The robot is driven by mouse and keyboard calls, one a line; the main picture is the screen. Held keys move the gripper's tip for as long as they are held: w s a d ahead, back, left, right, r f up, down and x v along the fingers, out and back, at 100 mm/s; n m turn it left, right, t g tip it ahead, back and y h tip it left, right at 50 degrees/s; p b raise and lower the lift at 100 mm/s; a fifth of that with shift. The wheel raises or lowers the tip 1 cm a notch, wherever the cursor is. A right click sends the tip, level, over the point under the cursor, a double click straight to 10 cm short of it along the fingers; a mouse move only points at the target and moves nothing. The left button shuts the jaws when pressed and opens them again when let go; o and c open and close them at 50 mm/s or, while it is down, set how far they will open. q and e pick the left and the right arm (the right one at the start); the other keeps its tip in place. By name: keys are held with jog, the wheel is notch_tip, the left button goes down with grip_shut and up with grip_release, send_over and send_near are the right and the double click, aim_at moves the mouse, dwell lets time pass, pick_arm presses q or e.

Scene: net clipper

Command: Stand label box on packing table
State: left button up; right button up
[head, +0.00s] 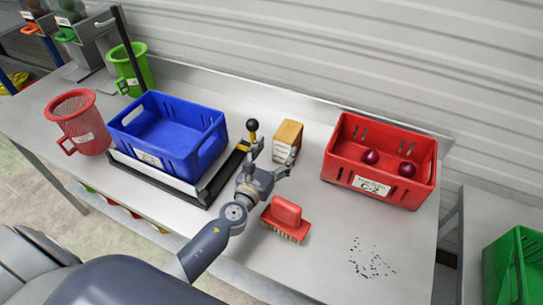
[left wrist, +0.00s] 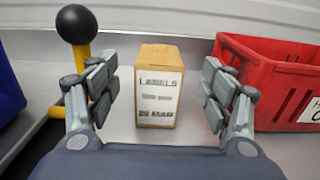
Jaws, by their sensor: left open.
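The label box (head: 287,141) is a small tan carton with a white printed front. It stands upright on the metal packing table (head: 310,260), near the back wall. In the left wrist view the label box (left wrist: 158,88) shows its "LABELS" face, centred between my fingers and beyond their tips. My left gripper (head: 269,160) is open and empty, just in front of the box. Its two fingers also show in the left wrist view (left wrist: 160,95), one on each side of the box, with gaps visible. My right gripper is not in view.
A black-knobbed yellow lever (head: 252,130) stands close left of the gripper, beside a blue crate (head: 205,150). A red crate (head: 380,194) with onions stands right. A red brush (head: 286,218) lies in front. The table's front right holds only dark specks.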

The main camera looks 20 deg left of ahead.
pick_arm(q)
jog(key=shift+s, duration=1.2)
